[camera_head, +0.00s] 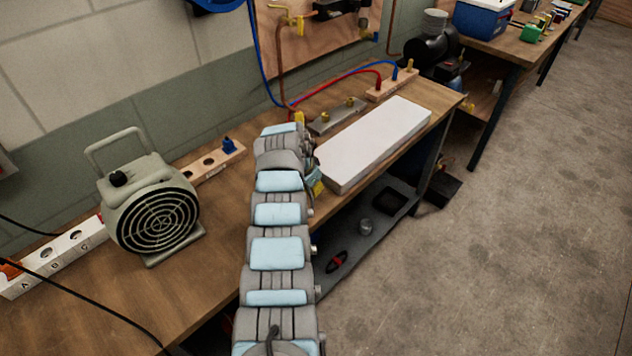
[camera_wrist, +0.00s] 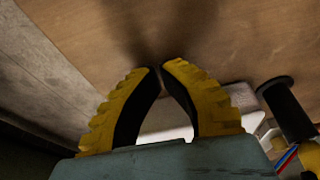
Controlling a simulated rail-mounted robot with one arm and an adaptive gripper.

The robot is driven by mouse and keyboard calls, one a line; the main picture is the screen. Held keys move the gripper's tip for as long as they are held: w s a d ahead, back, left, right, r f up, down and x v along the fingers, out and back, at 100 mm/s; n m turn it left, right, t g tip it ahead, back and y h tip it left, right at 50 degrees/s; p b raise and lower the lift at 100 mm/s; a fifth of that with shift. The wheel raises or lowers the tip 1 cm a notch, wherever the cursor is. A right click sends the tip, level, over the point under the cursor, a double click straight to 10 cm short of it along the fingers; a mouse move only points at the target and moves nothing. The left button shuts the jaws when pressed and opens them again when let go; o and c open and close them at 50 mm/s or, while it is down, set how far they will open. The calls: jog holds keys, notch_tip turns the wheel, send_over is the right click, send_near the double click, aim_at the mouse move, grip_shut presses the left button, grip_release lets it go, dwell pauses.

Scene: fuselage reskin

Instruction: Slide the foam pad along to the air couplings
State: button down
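The foam pad (camera_head: 375,143) is a long white block lying flat along the front of the wooden bench. The air couplings (camera_head: 391,84) look to be the wooden block with red and blue hoses at the pad's far end, towards the wall. My gripper (camera_head: 317,186) is at the pad's near left end, mostly hidden by my arm. In the wrist view my gripper's yellow fingers (camera_wrist: 160,68) come together at the tips over bare wood, with nothing seen between the tips. A white surface, possibly the pad, shows below and behind them. Contact with the pad cannot be told.
A metal plate with brass fittings (camera_head: 337,115) lies between pad and wall. A fan heater (camera_head: 152,205) and a power strip (camera_head: 60,257) stand at left. The bench's front edge runs close beside the pad, above a lower shelf (camera_head: 365,235).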

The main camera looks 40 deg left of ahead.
jog(key=shift+s+a+r+p, duration=0.1)
jog(key=shift+s+r+p, duration=0.2)
jog(key=shift+s, duration=0.3)
jog(key=shift+s+r, duration=0.15)
jog(key=shift+r, duration=0.15)
jog(key=p+v, duration=0.1)
jog(key=v, duration=0.7)
jog(key=shift+r, duration=0.4)
